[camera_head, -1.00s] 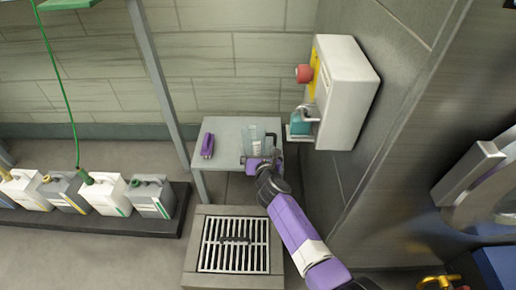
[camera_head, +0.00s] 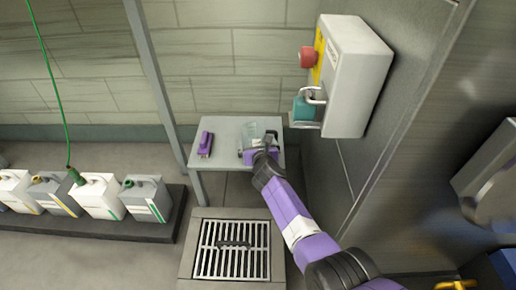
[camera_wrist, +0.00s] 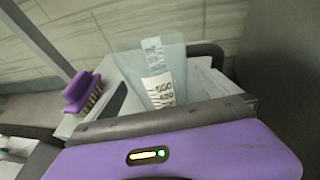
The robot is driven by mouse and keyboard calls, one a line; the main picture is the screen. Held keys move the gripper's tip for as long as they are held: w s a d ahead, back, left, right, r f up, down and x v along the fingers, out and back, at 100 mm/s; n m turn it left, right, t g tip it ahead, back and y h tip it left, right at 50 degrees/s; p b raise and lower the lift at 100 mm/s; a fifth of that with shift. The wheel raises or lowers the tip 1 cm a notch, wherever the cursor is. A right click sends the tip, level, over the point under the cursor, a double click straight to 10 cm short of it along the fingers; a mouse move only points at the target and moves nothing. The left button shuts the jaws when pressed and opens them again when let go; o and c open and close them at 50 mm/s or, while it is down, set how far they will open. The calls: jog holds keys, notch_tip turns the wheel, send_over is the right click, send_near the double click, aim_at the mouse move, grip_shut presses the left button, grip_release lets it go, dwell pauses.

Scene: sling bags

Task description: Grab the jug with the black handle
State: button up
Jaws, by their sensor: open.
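The clear jug (camera_head: 252,132) stands on the small grey table (camera_head: 220,130), near its right side. In the wrist view the jug (camera_wrist: 163,70) shows a white scale label, and its black handle (camera_wrist: 207,50) curves at its right. My gripper (camera_head: 257,152) is at the near side of the jug, over the table. In the wrist view its purple body and dark front edge cover the jug's lower part. My gripper is open; its fingertips and any contact with the handle are hidden.
A purple brush (camera_head: 206,143) lies left on the table. A white wall box (camera_head: 356,80) with a red knob and a teal container (camera_head: 305,108) hangs to the right. A floor grate (camera_head: 232,250) is in front. Several canisters (camera_head: 100,195) stand on a low platform at left.

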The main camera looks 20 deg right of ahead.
jog(key=shift+w+f, duration=0.15)
jog(key=shift+w, duration=0.3)
jog(key=c, duration=1.4)
jog(key=shift+c, duration=0.2)
notch_tip(320, 180, up, 10)
jog(key=p, duration=0.9)
